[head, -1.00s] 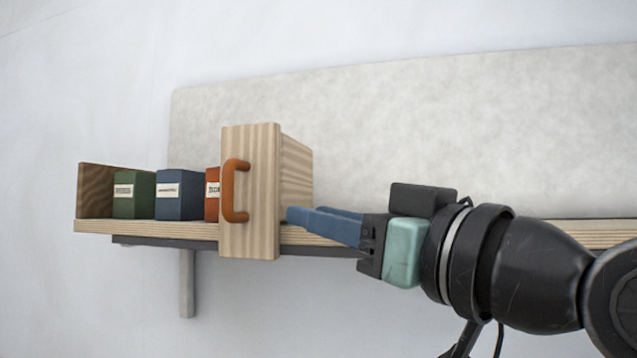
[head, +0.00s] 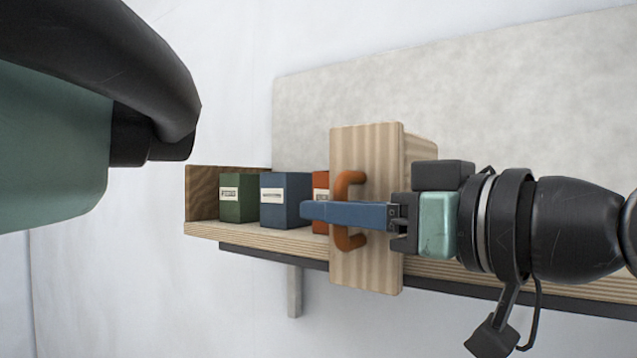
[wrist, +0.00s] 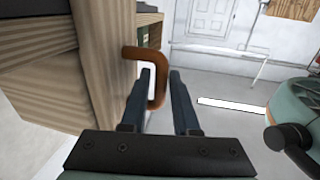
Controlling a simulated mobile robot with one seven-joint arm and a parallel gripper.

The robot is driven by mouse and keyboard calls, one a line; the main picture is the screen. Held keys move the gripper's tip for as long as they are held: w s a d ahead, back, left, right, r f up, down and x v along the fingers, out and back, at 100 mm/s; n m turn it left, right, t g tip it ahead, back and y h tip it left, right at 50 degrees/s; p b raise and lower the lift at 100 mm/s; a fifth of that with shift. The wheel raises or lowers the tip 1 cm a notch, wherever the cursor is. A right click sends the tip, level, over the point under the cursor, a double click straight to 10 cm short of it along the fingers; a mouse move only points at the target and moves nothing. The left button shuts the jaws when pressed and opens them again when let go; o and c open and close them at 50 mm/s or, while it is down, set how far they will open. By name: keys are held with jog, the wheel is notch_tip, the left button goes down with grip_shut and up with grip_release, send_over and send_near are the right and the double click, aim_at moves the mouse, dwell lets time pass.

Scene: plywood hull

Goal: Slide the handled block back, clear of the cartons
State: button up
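The handled block (head: 368,150) is a pale, striped wooden block standing upright on the shelf. Its orange handle (head: 342,190) is on its front face. The green carton (head: 238,198), blue carton (head: 286,200) and orange carton (head: 320,187) stand in a row left of it; the block partly hides the orange one. My gripper (head: 304,210) is at the handle, fingers pointing left across it. In the wrist view, my gripper (wrist: 160,72) is open, with the handle's bar (wrist: 159,82) between its two fingers and a gap visible. Whether a finger touches the bar, I cannot tell.
The plywood shelf (head: 250,240) has an upright wooden end board (head: 201,195) left of the cartons. A grey back panel (head: 480,90) rises behind. The wrist view shows open floor (wrist: 215,130) and a white door (wrist: 212,15) beyond.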

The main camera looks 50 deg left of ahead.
jog(key=a+p, duration=0.1)
jog(key=a, duration=0.1)
jog(key=shift+a, duration=0.4)
jog(key=shift+s, duration=0.1)
jog(key=shift+c, duration=0.3)
grip_shut()
dwell(0.9)
